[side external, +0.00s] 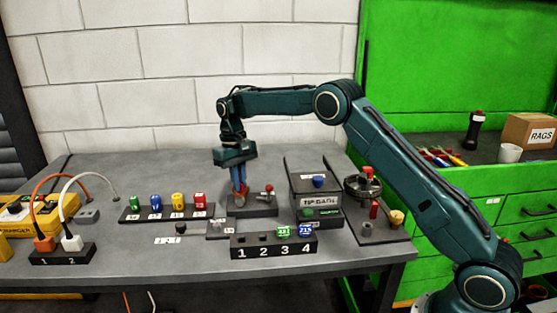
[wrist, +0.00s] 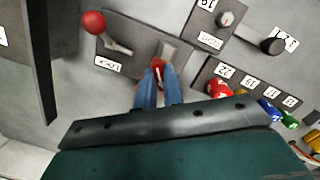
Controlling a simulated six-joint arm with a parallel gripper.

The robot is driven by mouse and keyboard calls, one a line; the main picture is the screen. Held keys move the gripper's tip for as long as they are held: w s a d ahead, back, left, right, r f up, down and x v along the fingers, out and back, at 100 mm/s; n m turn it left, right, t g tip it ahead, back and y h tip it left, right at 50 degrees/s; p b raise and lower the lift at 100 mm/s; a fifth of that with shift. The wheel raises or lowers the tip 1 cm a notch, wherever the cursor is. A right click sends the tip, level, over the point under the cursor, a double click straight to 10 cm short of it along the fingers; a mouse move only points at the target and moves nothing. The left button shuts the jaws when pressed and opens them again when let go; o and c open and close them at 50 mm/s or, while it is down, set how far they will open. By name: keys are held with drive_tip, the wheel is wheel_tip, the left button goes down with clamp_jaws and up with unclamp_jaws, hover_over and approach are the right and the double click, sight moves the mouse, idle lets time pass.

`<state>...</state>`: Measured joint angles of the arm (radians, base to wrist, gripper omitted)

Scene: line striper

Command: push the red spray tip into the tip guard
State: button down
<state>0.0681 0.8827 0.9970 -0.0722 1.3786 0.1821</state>
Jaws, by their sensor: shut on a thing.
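My gripper (side external: 240,190) points down over a dark fixture (side external: 262,211) that has a red-ball lever (side external: 268,188). Its blue fingers (wrist: 157,88) are shut on a small red piece, apparently the red spray tip (wrist: 158,66), mostly hidden between them. In the wrist view the tip is beside the grey block (wrist: 176,52) of the fixture; I cannot tell whether it is inserted. The red ball (wrist: 94,23) of the lever is at upper left. A grey box (side external: 308,186) with a "TIP GUARD" sign stands to the right of the fixture.
A rack (side external: 128,216) with green, blue, yellow and red pieces stands to the left. A numbered rack (side external: 262,252) in front holds green and blue tips at 3 and 4. A tray with a wheel and knobs (side external: 366,232) is at right. Cables and a yellow charger (side external: 14,232) are far left.

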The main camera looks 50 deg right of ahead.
drive_tip(key=shift+s+a+f+m+y, duration=0.1)
drive_tip(key=shift+m+y, duration=0.1)
drive_tip(key=shift+m, duration=1.55)
drive_tip(key=shift+s+a+f+m+y, duration=0.1)
drive_tip(key=shift+m+y, duration=0.1)
drive_tip(key=shift+m, duration=1.55)
drive_tip(key=c, duration=0.9)
unclamp_jaws()
drive_tip(key=shift+w+d+r, duration=0.1)
drive_tip(key=shift+w+d, duration=0.05)
drive_tip(key=shift+r, duration=0.2)
